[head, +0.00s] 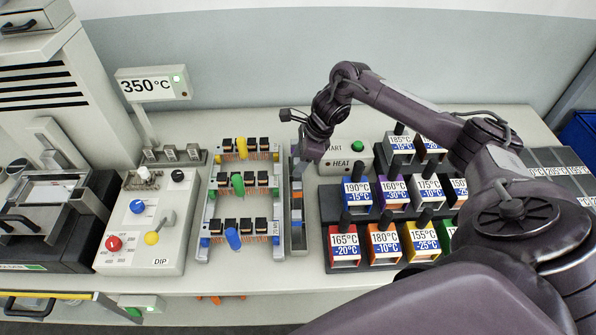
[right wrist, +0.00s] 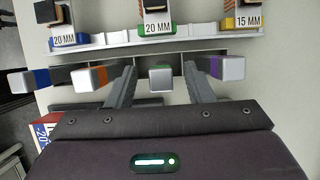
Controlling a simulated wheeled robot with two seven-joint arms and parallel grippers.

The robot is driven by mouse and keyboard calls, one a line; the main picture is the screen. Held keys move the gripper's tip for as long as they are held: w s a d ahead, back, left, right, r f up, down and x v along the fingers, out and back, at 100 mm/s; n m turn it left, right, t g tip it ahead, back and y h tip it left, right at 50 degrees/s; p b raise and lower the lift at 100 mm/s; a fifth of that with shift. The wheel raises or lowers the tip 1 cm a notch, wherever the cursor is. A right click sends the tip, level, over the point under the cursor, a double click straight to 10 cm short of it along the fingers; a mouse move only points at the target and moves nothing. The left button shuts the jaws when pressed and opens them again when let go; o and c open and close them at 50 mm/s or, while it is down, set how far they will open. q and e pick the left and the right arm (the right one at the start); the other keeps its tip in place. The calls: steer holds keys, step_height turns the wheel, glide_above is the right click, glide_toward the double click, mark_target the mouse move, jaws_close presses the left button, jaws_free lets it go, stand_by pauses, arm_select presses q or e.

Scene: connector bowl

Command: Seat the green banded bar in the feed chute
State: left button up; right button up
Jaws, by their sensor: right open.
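In the head view my right gripper (head: 303,163) is low over the far part of a narrow grey tray (head: 298,243) and hides the green bar there. Blue (right wrist: 33,80), orange (right wrist: 88,78) and purple (right wrist: 225,68) banded bars stand beside it in a row. I cannot tell which fixture is the feed chute. My left gripper is not in view.
A rack (head: 206,225) with rows of dark connectors and yellow, green and blue levers stands left of the tray. Labelled temperature blocks (head: 344,247) stand close on the right. A control box (head: 117,222) and a black machine (head: 55,250) are further left.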

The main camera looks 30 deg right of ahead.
steer(key=shift+w+a+f, duration=0.1)
steer(key=shift+w+f, duration=0.1)
steer(key=shift+f, duration=0.15)
steer(key=shift+s+r, duration=0.1)
steer(key=shift+s, duration=0.05)
steer(key=c, duration=0.4)
jaws_close()
stand_by(0.6)
